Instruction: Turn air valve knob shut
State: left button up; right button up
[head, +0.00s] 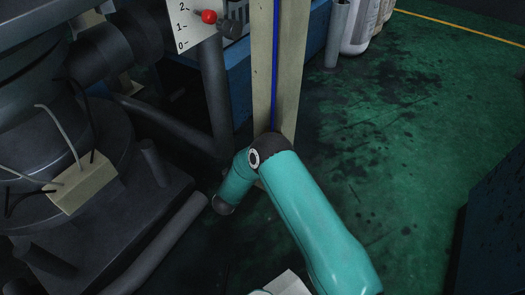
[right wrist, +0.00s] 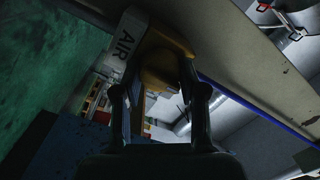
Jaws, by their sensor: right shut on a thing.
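The yellow air valve knob (right wrist: 165,62) shows in the right wrist view, dim and partly in shadow. A pale label reading "AIR" (right wrist: 124,42) is beside it on the left. My right gripper (right wrist: 160,92) is shut on the knob, with one dark finger on each side of it. How far the knob is turned is too dark to tell. In the head view my teal right arm bends beside the pale post; its gripper and the knob are hidden there. My left gripper is in neither view.
A pale upright post (head: 263,70) carries a blue line (head: 275,60). A red-tipped lever (head: 209,16) stands by a 0-1-2 scale plate (head: 184,30). Dark machinery (head: 60,130) fills the left. The stained green floor (head: 400,130) on the right is mostly clear.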

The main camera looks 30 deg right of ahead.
jog(key=shift+n, duration=0.3)
jog(key=shift+r+n+p, duration=0.1)
jog(key=shift+n+p, duration=0.6)
jog(key=shift+n, duration=0.5)
jog(key=n+p, duration=0.1)
jog(key=n, duration=0.4)
jog(key=shift+a+p, duration=0.1)
jog(key=shift+p, duration=0.25)
jog(key=n+p, duration=0.1)
jog(key=n, duration=0.3)
jog(key=shift+w+a+n+g, duration=0.1)
jog(key=shift+w+n+g, duration=0.05)
jog(key=shift+n+g, duration=0.2)
jog(key=n, duration=0.4)
jog(key=shift+w+a+n+p, duration=0.15)
jog(key=shift+w+n+p, duration=0.1)
jog(key=shift+p, duration=0.1)
jog(key=o, duration=1.1)
jog(key=shift+c, duration=0.2)
jog(key=shift+o, duration=0.3)
jog(key=shift+s, duration=0.1)
jog(key=shift+g, duration=0.35)
